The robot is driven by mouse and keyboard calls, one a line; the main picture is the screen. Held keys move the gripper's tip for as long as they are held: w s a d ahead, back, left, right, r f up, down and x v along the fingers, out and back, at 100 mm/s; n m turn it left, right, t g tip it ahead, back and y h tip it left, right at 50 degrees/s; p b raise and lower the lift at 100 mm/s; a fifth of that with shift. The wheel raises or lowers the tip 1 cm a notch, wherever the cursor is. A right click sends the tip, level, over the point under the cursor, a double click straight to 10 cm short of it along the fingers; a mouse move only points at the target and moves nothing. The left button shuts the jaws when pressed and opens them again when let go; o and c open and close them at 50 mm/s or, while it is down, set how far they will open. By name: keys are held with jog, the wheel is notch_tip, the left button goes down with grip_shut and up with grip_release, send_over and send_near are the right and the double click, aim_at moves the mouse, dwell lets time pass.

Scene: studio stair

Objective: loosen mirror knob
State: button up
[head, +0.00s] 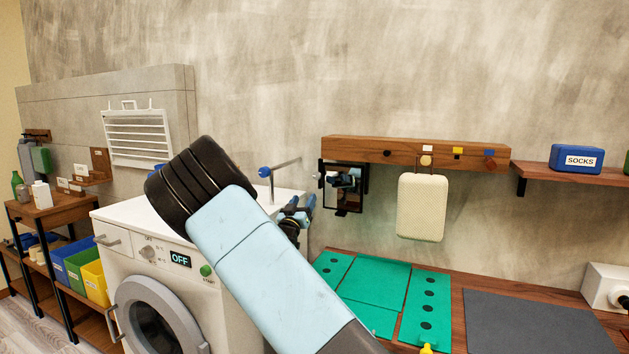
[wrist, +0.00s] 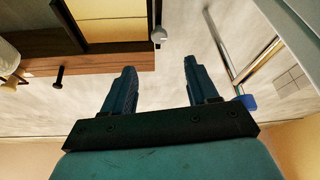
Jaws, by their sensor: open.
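The mirror (head: 342,198) hangs in a black frame under the wooden rail in the head view. Its glass also shows in the wrist view (wrist: 108,24). A small pale knob (wrist: 158,35) sits at the mirror's side edge in the wrist view, and it shows at the frame's left side in the head view (head: 318,176). My gripper (wrist: 160,64) is open, its two blue fingers apart and nothing between them. The knob lies beyond the gap between the fingertips, apart from them. In the head view my gripper (head: 309,204) is left of the mirror, partly hidden by my arm.
A metal rod with a blue end (head: 265,172) juts out left of the mirror, near my gripper's side in the wrist view (wrist: 248,102). A cream padded case (head: 422,208) hangs right of the mirror. The washing machine (head: 150,255) stands left; green mats (head: 375,280) lie below.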

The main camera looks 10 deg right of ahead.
aim_at(316, 177)
jog(key=x, duration=1.3)
jog(key=shift+w+d, duration=0.1)
jog(key=shift+d, duration=0.05)
jog(key=c, duration=1)
jog(key=shift+c, duration=0.3)
